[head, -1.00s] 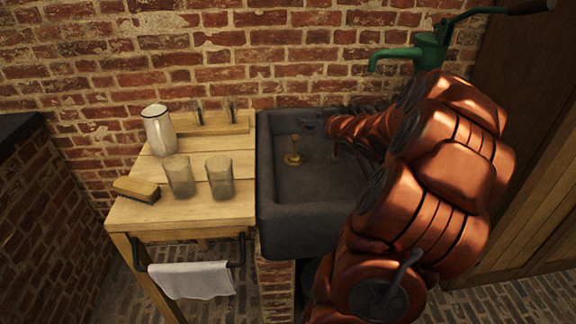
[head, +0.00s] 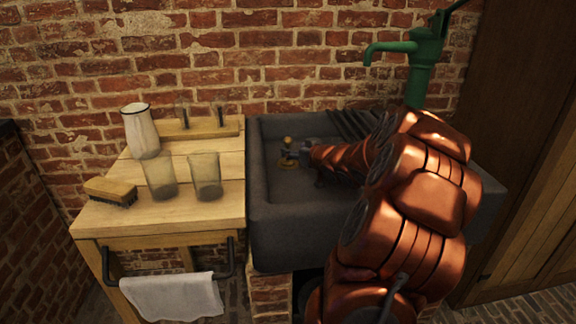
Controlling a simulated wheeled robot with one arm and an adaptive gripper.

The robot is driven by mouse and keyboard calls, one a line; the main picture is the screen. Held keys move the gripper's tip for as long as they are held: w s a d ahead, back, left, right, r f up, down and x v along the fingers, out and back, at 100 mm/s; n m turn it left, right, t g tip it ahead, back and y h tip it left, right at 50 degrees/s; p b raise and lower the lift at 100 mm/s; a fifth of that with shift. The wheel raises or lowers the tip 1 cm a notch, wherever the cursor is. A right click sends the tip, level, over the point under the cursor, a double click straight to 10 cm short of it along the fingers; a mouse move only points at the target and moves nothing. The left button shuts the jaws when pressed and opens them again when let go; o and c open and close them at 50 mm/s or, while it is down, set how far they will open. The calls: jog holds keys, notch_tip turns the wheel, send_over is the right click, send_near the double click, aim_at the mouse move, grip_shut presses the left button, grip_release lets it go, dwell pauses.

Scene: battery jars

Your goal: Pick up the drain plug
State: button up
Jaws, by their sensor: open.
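The brass drain plug (head: 287,141) stands in the dark stone sink (head: 266,220), toward its left side. My gripper (head: 290,156) is low in the sink, right at the plug, and hides the plug's lower part. The jaws are open. I cannot tell from this view whether the plug is between the fingers or just behind them.
Left of the sink, a wooden table (head: 125,215) holds two glass jars (head: 160,176) (head: 206,178), a white jug (head: 141,132), a brush (head: 111,191) and a peg rack (head: 187,129). A green pump (head: 424,62) stands behind the sink. A towel (head: 172,296) hangs in front.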

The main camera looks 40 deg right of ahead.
aim_at(288, 147)
jog(key=shift+b+x, duration=0.6)
jog(key=shift+x, duration=1.9)
jog(key=shift+r, duration=0.1)
grip_shut()
